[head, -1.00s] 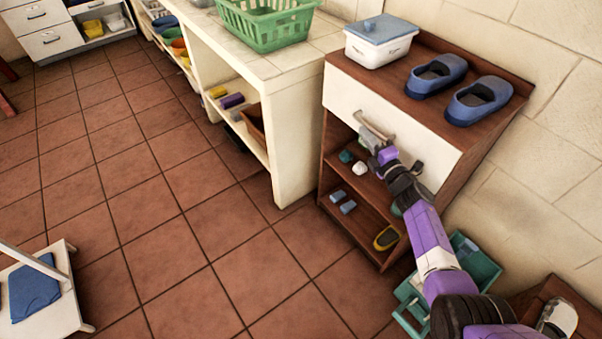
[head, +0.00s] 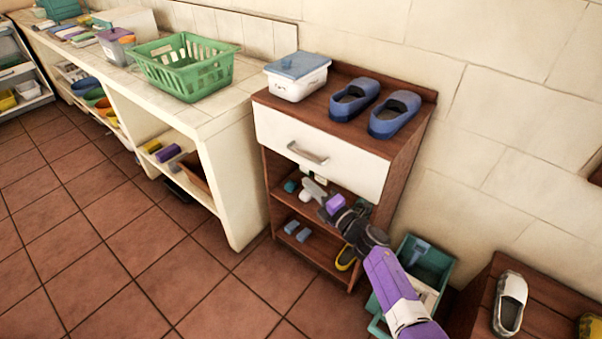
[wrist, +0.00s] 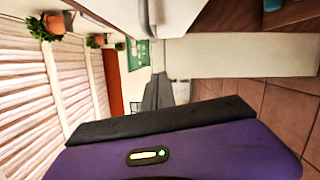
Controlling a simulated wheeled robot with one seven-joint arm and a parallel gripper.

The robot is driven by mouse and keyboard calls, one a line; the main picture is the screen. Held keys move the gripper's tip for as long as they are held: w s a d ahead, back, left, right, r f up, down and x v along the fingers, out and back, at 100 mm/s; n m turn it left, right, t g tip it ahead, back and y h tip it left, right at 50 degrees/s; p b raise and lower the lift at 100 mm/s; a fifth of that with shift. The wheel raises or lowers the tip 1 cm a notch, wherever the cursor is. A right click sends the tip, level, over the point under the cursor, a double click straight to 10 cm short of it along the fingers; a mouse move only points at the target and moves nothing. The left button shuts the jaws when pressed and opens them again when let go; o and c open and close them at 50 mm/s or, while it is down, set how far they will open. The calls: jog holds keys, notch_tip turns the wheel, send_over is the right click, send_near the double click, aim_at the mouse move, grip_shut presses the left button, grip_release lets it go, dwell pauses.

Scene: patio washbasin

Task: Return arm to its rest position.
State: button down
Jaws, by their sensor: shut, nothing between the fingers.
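My gripper (head: 308,186) is shut and empty, in front of the small brown wooden cabinet (head: 419,119). It is below the silver handle (head: 307,153) of the white drawer (head: 340,156) and appears apart from it. The drawer looks closed. In the wrist view my dark gripper fingers (wrist: 158,92) are together, and the white drawer front with its handle (wrist: 152,14) shows at the top. My purple arm reaches in from the lower right of the head view. It hides part of the cabinet's open shelves.
A lidded white box (head: 297,80) and blue shoes (head: 356,98) stand on the cabinet. A green crate (head: 430,262) is on the floor right of it, near a low wooden stand (head: 478,292) with a shoe. A counter with a green basket (head: 185,72) is left. Tiled floor in front is clear.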

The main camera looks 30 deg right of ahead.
jog(key=shift+s, duration=1.4)
jog(key=s+r+m+t+h, duration=0.2)
jog(key=s+r+m+h, duration=0.25)
jog(key=r+m, duration=0.35)
jog(key=s+a+r+m+g+y, duration=0.1)
jog(key=s+a+m, duration=0.3)
jog(key=s, duration=0.9)
jog(key=s+a+r+m+g+y, duration=0.1)
jog(key=s+a+m, duration=0.3)
jog(key=s, duration=1)
jog(key=s+a+r+m+g+y, duration=0.1)
jog(key=s+a+r+m+g, duration=0.2)
jog(key=s, duration=1)
jog(key=a+m, duration=0.2)
jog(key=a, duration=0.3)
jog(key=shift+s+a+r+g, duration=0.25)
jog(key=shift+s+a+g, duration=0.05)
jog(key=shift+a, duration=0.05)
